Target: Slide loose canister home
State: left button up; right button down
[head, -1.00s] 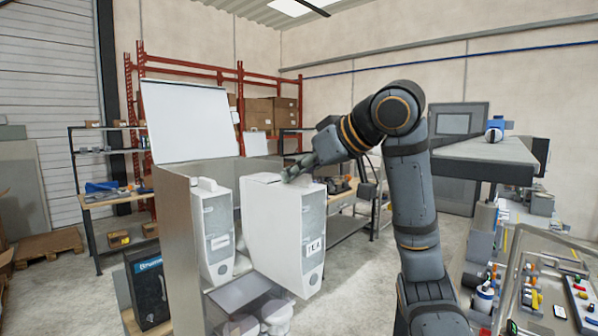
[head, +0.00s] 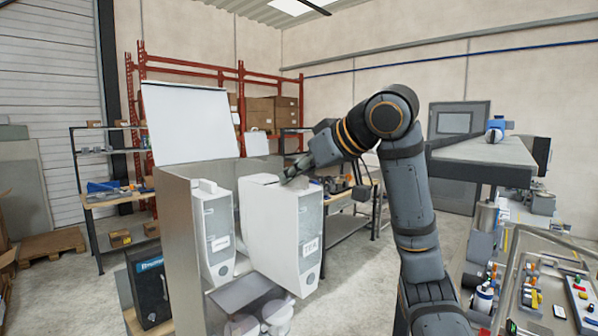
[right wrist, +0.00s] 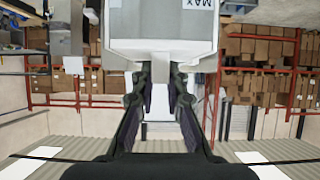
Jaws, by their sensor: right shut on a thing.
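The loose canister (head: 275,228) is a tall white box with a clear grey front window and a label that seems to read TEA. It stands at the right end of the metal dispenser housing (head: 178,240), its front sticking out past the neighbouring canister (head: 212,235). In the right wrist view the fingers (right wrist: 160,85) close on a pale part below the canister body (right wrist: 160,22), which shows upside down with a MAX mark. How far the canister sits in is hidden. My left gripper is out of view.
The housing's white lid (head: 190,122) stands open behind. White round containers (head: 277,312) sit below the canisters. A black box (head: 150,290) stands at the left. A grey conveyor-like bench (head: 480,155) and a cluttered table (head: 545,280) are at the right.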

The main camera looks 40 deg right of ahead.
jog(key=w+p, duration=0.1)
jog(key=w, duration=0.2)
jog(key=shift+w+a+r+p, duration=0.1)
jog(key=shift+a+r+p, duration=0.05)
jog(key=shift+p, duration=0.25)
jog(key=shift+w+p, duration=0.75)
jog(key=shift+w, duration=0.15)
jog(key=shift+w+a, duration=0.1)
jog(key=shift+w, duration=0.3)
